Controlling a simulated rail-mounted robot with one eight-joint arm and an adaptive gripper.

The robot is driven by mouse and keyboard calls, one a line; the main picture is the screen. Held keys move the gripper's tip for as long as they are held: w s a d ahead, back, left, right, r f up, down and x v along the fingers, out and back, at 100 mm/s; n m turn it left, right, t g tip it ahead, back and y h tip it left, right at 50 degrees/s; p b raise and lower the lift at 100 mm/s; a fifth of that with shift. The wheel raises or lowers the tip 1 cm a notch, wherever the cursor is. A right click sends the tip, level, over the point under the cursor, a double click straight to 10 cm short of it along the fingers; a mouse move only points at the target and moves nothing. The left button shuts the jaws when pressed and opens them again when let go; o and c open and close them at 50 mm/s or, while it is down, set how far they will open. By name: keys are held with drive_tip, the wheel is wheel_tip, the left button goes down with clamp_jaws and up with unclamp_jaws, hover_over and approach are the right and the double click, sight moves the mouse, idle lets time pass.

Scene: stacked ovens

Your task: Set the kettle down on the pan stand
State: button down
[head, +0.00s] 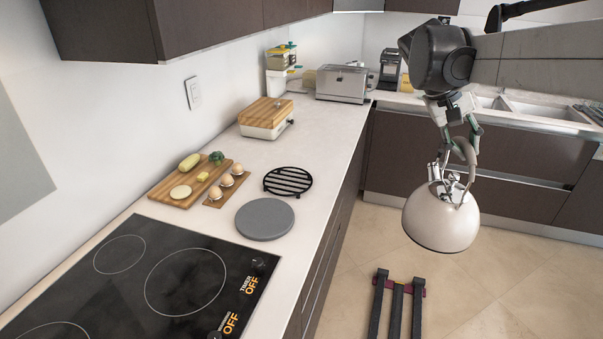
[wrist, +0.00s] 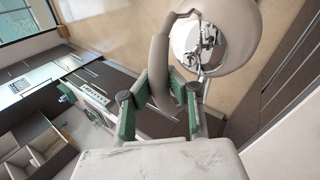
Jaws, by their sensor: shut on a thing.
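The white, rounded kettle (head: 440,222) hangs from my gripper (head: 458,138) in the head view, in the air to the right of the counter and above the floor. My gripper is shut on the kettle's curved handle. In the wrist view the handle passes between the green-padded fingers (wrist: 160,108), and the kettle body (wrist: 228,40) shows at the upper right. A black round slatted stand (head: 288,181), which looks like the pan stand, lies empty on the counter, well left of the kettle. The kettle's underside is hidden.
A grey round plate (head: 265,219) lies just in front of the stand. A wooden board (head: 188,180) with vegetables and a holder with eggs (head: 227,185) lie to its left. The black cooktop (head: 150,280) is nearer. A wooden-lidded box (head: 266,117) and toaster (head: 342,84) stand farther back.

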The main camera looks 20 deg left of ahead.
drive_tip(key=w+a+r+n+t+y+p, duration=0.15)
drive_tip(key=w+a+n+y, duration=0.35)
drive_tip(key=a, duration=0.8)
drive_tip(key=w+a+n+t, duration=0.2)
drive_tip(key=a+n, duration=0.5)
drive_tip(key=a, duration=0.6)
drive_tip(key=w+a+r+n+t+y+p, duration=0.15)
drive_tip(key=w+a+n+y, duration=0.35)
drive_tip(key=a, duration=0.8)
drive_tip(key=s+a+r+n+g+y, duration=0.1)
drive_tip(key=s+a+r+n, duration=0.15)
drive_tip(key=a+n, duration=0.8)
drive_tip(key=w+d+f+m+p, duration=0.2)
drive_tip(key=w+d+f+m, duration=0.1)
drive_tip(key=w+f, duration=0.6)
drive_tip(key=shift+f, duration=1.25)
drive_tip(key=c, duration=1.8)
unclamp_jaws()
drive_tip(key=shift+r, duration=0.1)
